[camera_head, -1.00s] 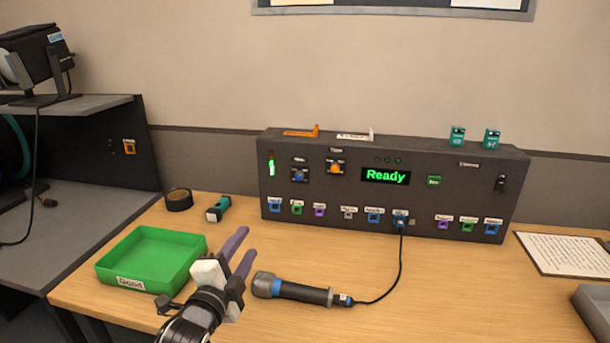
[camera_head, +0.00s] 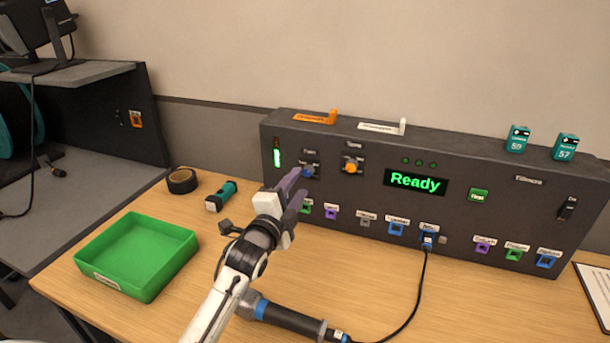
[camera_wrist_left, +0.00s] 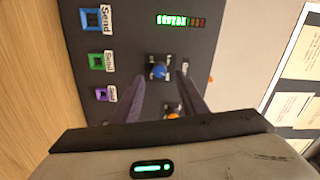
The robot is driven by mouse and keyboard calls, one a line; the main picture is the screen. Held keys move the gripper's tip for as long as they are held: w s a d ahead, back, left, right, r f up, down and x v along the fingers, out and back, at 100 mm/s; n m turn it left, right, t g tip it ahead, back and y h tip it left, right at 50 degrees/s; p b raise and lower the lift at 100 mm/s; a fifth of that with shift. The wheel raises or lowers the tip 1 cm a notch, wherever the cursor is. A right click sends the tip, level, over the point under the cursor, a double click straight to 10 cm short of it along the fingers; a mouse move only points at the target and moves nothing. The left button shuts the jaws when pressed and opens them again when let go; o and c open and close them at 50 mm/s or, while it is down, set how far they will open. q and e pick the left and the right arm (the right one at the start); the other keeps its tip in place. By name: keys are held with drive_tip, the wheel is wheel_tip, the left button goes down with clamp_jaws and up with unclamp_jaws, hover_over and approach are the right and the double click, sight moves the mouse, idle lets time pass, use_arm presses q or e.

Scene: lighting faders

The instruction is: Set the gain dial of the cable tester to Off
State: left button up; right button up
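The cable tester (camera_head: 455,215) is a dark upright box with a green "Ready" display (camera_head: 415,181). It has a blue dial (camera_head: 310,172) at its upper left and an orange dial (camera_head: 351,167) to the right of it. The small labels over the dials are too blurred to read surely. My left gripper (camera_head: 298,188) is in front of the blue dial and partly covers it. In the left wrist view the blue dial (camera_wrist_left: 158,72) shows between the two spread purple fingers, with clear gaps. My right gripper is not in view.
A green tray (camera_head: 140,262), a black tape roll (camera_head: 182,181) and a torch (camera_head: 221,195) are at the left. Orange and white clips lie on the tester's top.

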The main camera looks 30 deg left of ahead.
sight(306, 173)
use_arm(q)
drive_tip(key=shift+x, duration=2.4)
drive_tip(key=shift+d, duration=0.1)
clamp_jaws()
